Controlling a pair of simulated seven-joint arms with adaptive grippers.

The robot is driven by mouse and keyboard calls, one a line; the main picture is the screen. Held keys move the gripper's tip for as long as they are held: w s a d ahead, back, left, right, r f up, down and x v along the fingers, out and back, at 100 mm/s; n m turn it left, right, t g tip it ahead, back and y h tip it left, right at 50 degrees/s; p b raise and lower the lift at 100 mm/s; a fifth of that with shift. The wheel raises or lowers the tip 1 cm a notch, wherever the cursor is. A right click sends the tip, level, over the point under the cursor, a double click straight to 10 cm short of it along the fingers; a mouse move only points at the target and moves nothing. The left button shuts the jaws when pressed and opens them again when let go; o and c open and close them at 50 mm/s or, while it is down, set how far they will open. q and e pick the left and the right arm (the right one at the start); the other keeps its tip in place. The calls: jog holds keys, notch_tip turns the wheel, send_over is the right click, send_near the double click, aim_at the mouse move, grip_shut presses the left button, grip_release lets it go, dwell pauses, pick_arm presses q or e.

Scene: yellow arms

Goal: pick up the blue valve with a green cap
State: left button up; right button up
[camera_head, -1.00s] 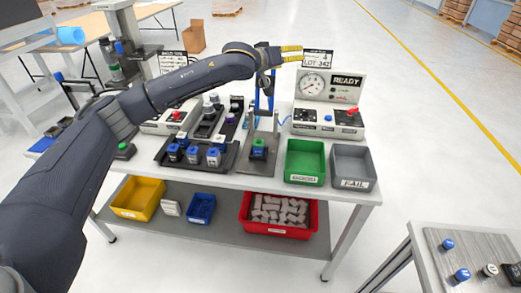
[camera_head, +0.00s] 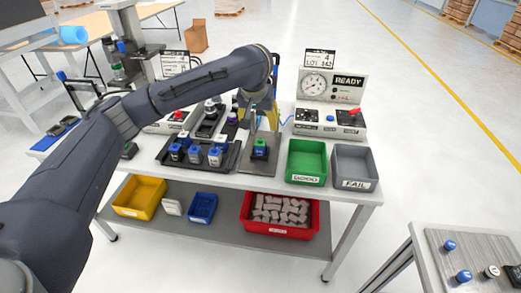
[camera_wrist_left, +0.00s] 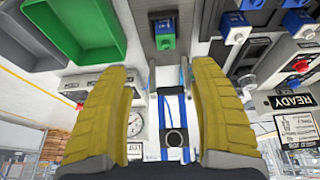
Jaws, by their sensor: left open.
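The blue valve with a green cap (camera_head: 259,149) stands upright on a grey metal fixture plate (camera_head: 254,169) at the front of the bench. In the left wrist view the valve (camera_wrist_left: 165,34) shows near the top centre, beyond the fingertips and touching neither. My left gripper (camera_head: 259,115) points down above and behind the valve, partly hidden by its own wrist. Its yellow fingers are spread wide in the left wrist view (camera_wrist_left: 163,75), with nothing held between them. My right gripper is not in view.
A black tray (camera_head: 176,164) with several blue and white valves lies left of the fixture. A green bin (camera_head: 306,163) and a grey FAIL bin (camera_head: 354,168) stand to the right. The fixture's blue upright (camera_wrist_left: 178,108) shows between my fingers.

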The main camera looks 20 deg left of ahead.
aim_at(260, 142)
pick_arm(q)
jog(key=x, duration=1.2)
jog(key=shift+w+a, duration=0.1)
jog(key=shift+a, duration=0.2)
jog(key=shift+a+x, duration=0.15)
jog(key=shift+x, duration=1.15)
jog(key=shift+a+x, duration=0.1)
jog(key=shift+x, duration=1.25)
jog(key=c, duration=1.3)
